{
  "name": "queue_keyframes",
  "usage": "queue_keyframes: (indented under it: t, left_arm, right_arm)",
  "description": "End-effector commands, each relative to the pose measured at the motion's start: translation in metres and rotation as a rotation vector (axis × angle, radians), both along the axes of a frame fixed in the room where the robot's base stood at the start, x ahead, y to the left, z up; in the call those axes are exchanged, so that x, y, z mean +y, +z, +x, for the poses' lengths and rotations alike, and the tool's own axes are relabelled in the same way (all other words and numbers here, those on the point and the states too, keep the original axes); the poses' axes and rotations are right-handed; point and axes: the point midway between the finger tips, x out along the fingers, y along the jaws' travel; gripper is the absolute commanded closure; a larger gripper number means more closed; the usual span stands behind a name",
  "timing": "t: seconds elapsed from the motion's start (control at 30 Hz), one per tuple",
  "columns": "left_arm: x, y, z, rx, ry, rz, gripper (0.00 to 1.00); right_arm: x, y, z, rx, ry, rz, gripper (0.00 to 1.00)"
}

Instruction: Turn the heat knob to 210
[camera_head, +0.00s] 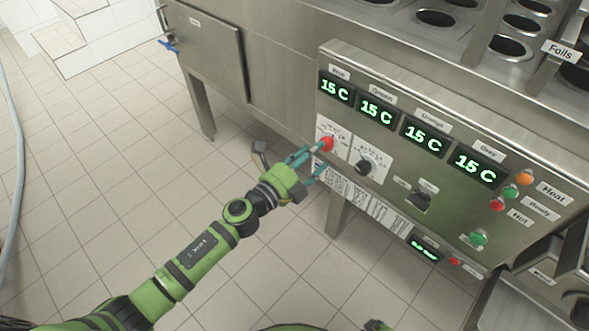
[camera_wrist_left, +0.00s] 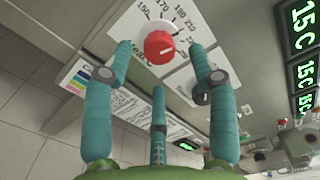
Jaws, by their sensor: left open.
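The red heat knob (camera_head: 326,144) sits on a white dial plate at the left end of the steel control panel. In the left wrist view the red knob (camera_wrist_left: 159,44) shows a pale mark across its face, and its dial carries numbers including 150, 180 and 210. I cannot tell exactly which number the mark points to. My left gripper (camera_head: 308,159) is open in front of the panel, close to the knob. In the wrist view its teal fingers (camera_wrist_left: 161,75) spread on both sides of and below the knob, with no clear contact.
A black knob (camera_head: 365,167) on a second dial plate is just right of the red one. Green displays (camera_head: 424,136) read 15 C. A black switch (camera_head: 419,201) and coloured lights (camera_head: 524,178) lie farther right. Tiled floor (camera_head: 120,140) is clear at left.

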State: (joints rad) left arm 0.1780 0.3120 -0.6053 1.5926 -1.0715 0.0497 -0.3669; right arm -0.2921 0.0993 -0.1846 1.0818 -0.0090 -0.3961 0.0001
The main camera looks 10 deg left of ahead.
Motion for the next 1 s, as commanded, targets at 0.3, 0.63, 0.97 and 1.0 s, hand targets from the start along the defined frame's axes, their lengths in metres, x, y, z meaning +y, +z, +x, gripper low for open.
queue_keyframes:
  t: [0.3,0.63,0.97,1.0]
  left_arm:
    - [0.04,0.0,-0.057,0.003,-0.002,0.001,0.42]
    - [0.055,0.001,-0.077,-0.001,-0.002,-0.001,0.42]
    - [0.055,0.001,-0.076,-0.001,-0.002,-0.001,0.42]
    - [0.055,0.001,-0.076,-0.001,-0.002,-0.001,0.42]
  right_arm:
    - [0.0,0.0,-0.001,0.0,0.001,0.0,0.6]
    - [0.0,0.0,-0.001,0.0,0.001,0.0,0.6]
    - [0.0,0.0,-0.001,0.0,0.001,0.0,0.6]
    - [0.0,0.0,-0.001,0.0,0.001,0.0,0.6]
